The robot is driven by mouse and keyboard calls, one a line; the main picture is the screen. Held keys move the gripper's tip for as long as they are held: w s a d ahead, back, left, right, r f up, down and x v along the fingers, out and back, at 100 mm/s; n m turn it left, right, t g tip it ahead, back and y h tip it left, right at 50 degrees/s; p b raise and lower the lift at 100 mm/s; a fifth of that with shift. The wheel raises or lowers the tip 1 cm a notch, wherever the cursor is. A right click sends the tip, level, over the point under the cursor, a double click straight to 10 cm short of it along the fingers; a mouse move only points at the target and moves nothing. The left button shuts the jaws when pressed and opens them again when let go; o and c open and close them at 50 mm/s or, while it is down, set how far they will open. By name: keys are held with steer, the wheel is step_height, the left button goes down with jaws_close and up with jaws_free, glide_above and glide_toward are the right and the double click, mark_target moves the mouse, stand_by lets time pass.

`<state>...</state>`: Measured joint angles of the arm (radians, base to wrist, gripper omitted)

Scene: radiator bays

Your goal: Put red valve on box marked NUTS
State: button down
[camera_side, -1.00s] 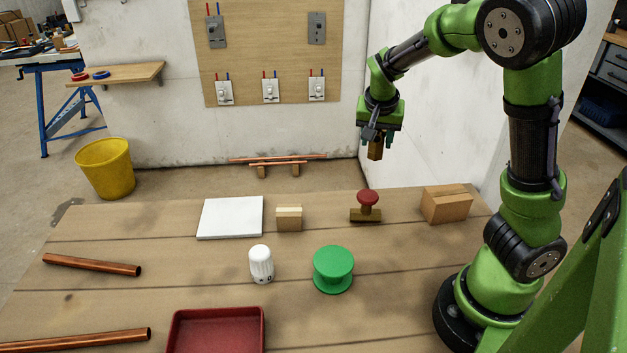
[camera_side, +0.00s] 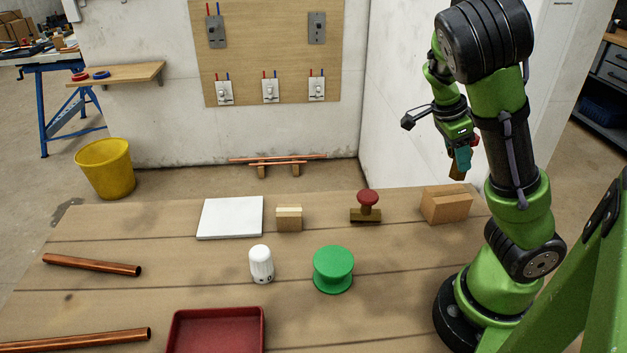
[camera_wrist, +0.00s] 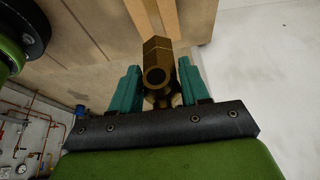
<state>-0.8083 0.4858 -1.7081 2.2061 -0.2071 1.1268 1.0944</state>
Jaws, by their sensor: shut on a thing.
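My gripper (camera_side: 462,160) is shut on a brass valve (camera_side: 457,173), held in the air near the right end of the bench. A small red part shows beside the gripper in the side view; I cannot tell for sure that it belongs to the valve. In the wrist view the valve (camera_wrist: 157,58) sits between the teal fingers, its round opening facing the camera. A cardboard box (camera_side: 446,206) stands on the bench below the gripper; no marking on it is readable. The box also shows beyond the valve in the wrist view (camera_wrist: 198,20).
A brass piece with a red round knob (camera_side: 367,206) stands left of the box. A green spool (camera_side: 333,268), white thermostat head (camera_side: 261,264), small block (camera_side: 289,218), white plate (camera_side: 230,217), red tray (camera_side: 215,315) and copper pipes (camera_side: 92,265) lie further left.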

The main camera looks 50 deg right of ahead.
mark_target(453, 169)
steer(key=shift+f, duration=2.3)
steer(key=c, duration=0.5)
jaws_free()
steer(key=shift+f, duration=0.15)
